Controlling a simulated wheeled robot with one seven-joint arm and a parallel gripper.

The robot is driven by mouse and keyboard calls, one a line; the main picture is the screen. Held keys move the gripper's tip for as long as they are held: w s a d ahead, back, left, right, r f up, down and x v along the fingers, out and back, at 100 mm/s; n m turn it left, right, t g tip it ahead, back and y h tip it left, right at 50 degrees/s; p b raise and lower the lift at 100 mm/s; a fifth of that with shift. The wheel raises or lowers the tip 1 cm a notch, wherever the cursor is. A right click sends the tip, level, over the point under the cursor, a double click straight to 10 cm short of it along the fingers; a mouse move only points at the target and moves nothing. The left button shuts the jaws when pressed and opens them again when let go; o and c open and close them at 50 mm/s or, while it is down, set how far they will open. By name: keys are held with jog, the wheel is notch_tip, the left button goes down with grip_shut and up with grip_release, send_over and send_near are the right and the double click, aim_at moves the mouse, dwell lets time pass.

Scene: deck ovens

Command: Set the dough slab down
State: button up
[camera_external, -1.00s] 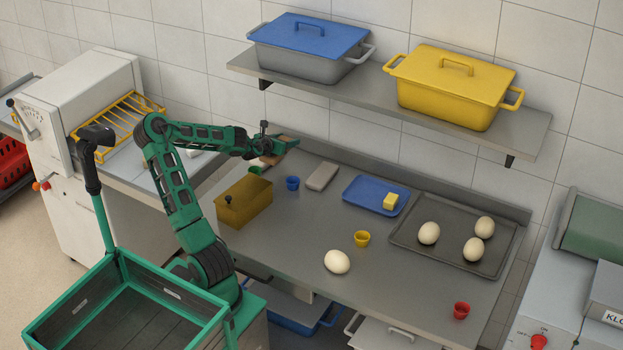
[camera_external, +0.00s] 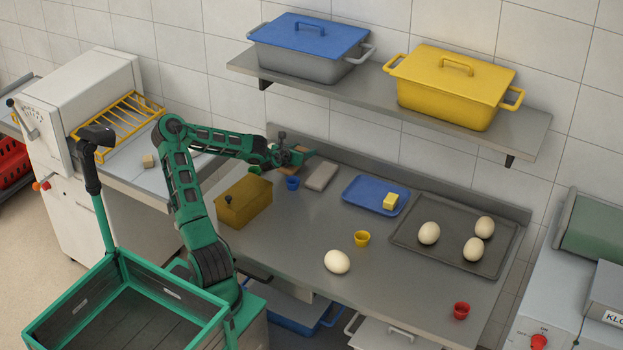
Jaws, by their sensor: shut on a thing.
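My gripper (camera_external: 298,154) is at the back left of the steel worktop, near the wall, shut on the dough slab (camera_external: 288,169). Only a small tan part of the slab shows below the gripper; the rest is hidden by the fingers and wrist. I cannot tell whether its underside touches the worktop.
A blue cup (camera_external: 292,183) and a flat grey-beige block (camera_external: 321,176) stand close to the gripper. A dark yellow box (camera_external: 243,203) is in front of it. The blue tray (camera_external: 350,196) lies to the right.

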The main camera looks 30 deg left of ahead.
jog(key=shift+r, duration=0.1)
notch_tip(320, 180, up, 14)
jog(key=s+d+f+m+g+h, duration=0.35)
jog(key=s+d+m+h, duration=0.55)
jog(key=s, duration=0.4)
jog(key=s+d+r+m+g+h, duration=0.1)
jog(key=s+d+m+g, duration=0.15)
jog(key=s, duration=0.55)
jog(key=s+d+r+m+g+h, duration=0.1)
jog(key=s+d+m+g+h, duration=0.2)
jog(key=s, duration=0.5)
jog(key=s+d+r+m+g, duration=0.2)
jog(key=s+m+g, duration=0.15)
jog(key=s, duration=0.55)
send_over(318, 240)
jog(key=shift+g, duration=0.45)
notch_tip(318, 240, down, 12)
jog(key=shift+f, duration=2.1)
